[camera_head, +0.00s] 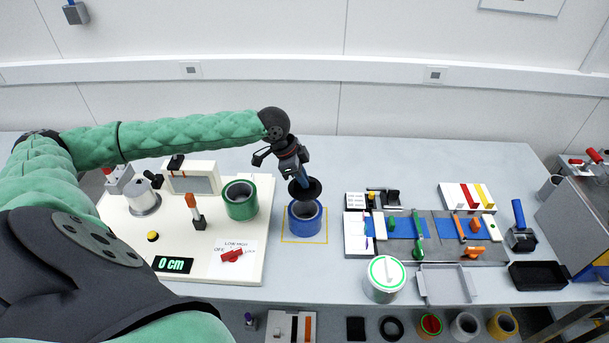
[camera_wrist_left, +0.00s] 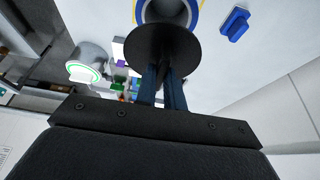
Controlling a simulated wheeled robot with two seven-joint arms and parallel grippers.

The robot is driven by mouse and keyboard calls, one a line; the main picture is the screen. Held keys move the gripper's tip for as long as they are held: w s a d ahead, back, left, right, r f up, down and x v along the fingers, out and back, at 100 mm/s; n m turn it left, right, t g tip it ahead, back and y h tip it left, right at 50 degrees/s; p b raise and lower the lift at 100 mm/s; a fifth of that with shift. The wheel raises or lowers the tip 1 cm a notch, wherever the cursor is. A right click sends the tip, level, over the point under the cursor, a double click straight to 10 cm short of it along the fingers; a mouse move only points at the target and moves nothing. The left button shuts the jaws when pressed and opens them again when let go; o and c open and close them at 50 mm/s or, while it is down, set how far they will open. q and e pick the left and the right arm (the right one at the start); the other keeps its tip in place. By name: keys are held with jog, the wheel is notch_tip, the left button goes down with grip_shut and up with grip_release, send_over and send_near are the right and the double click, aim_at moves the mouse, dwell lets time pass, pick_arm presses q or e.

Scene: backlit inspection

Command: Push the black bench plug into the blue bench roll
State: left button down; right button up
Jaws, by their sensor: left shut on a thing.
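My left gripper (camera_head: 299,177) is shut on the black bench plug (camera_head: 312,191), a dark round disc with a stem between the fingers. The plug also shows in the left wrist view (camera_wrist_left: 163,50), tilted in front of the fingers. The blue bench roll (camera_head: 304,224) stands upright on the bench inside a yellow outlined square. The plug is above the roll's back rim and hides part of it. The roll's open bore still shows in the head view. In the left wrist view the roll (camera_wrist_left: 194,11) is partly cut off behind the disc. My right gripper is not in view.
A green roll (camera_head: 241,205) stands close by on the left, on a white board (camera_head: 185,262). A white tin (camera_head: 384,280) with a green ring stands front right. Trays and blue mats with small tools fill the right. Bare bench lies behind the blue roll.

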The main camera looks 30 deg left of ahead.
aim_at(300, 187)
pick_arm(q)
jog(key=shift+w, duration=0.1)
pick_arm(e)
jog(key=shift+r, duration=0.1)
pick_arm(q)
jog(key=shift+w+p, duration=0.1)
jog(key=shift+p, duration=0.35)
jog(key=shift+s+f+b, duration=0.2)
jog(key=shift+f+b, duration=0.1)
jog(key=shift+f, duration=0.6)
notch_tip(300, 187, down, 3)
jog(key=shift+w+r+b, duration=0.1)
jog(key=shift+r+b, duration=0.1)
jog(key=shift+b, duration=0.1)
jog(key=shift+f, duration=0.75)
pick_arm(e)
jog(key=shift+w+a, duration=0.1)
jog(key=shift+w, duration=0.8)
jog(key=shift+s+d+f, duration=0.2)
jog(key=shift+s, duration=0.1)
pick_arm(q)
jog(key=shift+f, duration=0.7)
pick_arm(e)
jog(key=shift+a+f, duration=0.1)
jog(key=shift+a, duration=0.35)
